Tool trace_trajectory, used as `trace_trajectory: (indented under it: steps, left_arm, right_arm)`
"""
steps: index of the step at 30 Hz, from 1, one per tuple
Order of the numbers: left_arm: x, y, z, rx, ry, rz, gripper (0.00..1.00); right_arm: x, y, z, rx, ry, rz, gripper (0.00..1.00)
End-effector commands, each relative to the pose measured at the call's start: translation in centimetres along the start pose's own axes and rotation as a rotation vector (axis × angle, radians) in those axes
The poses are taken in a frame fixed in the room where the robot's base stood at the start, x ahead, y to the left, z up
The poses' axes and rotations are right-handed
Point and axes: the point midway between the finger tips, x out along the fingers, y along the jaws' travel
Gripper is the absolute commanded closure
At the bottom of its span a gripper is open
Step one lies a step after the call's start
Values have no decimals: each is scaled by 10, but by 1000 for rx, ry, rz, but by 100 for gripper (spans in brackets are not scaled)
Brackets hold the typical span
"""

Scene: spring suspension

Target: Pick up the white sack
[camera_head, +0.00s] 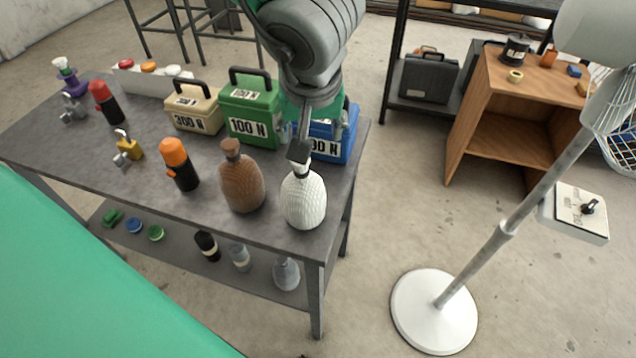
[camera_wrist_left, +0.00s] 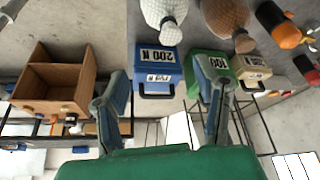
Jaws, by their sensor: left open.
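The white sack (camera_head: 303,200) is a ribbed, rounded sack with a narrow neck. It stands upright near the right front corner of the grey table (camera_head: 130,190). In the left wrist view the white sack (camera_wrist_left: 168,14) is at the top edge, partly cut off. My left gripper (camera_head: 300,140) comes down from above, just behind the sack's neck in the head view. In the left wrist view the left gripper (camera_wrist_left: 163,80) has its fingers wide apart with nothing between them, and the sack lies beyond the fingertips. My right gripper is not in view.
A brown sack (camera_head: 241,180) stands close left of the white one. Behind are a blue box (camera_head: 334,140), a green box (camera_head: 248,115) and a beige box (camera_head: 193,110). An orange-capped bottle (camera_head: 180,165) stands further left. A white-based stand (camera_head: 433,312) is on the floor at right.

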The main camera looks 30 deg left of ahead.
Motion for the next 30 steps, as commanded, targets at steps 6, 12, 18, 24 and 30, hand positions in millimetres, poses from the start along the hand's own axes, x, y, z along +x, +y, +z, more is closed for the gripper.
trace_trajectory:
  steps: [6,12,18,24,30]
  left_arm:
    - [44,-2,1,-1,-6,-5,44]
    - [78,1,-1,0,-5,-5,44]
    - [88,0,0,1,-2,-5,44]
    - [118,-7,-2,-1,-5,-5,44]
    - [137,-7,-3,-1,-4,-4,44]
  right_arm:
    - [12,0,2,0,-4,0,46]
    - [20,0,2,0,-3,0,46]
    - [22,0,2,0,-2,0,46]
    - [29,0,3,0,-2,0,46]
    - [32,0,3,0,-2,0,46]
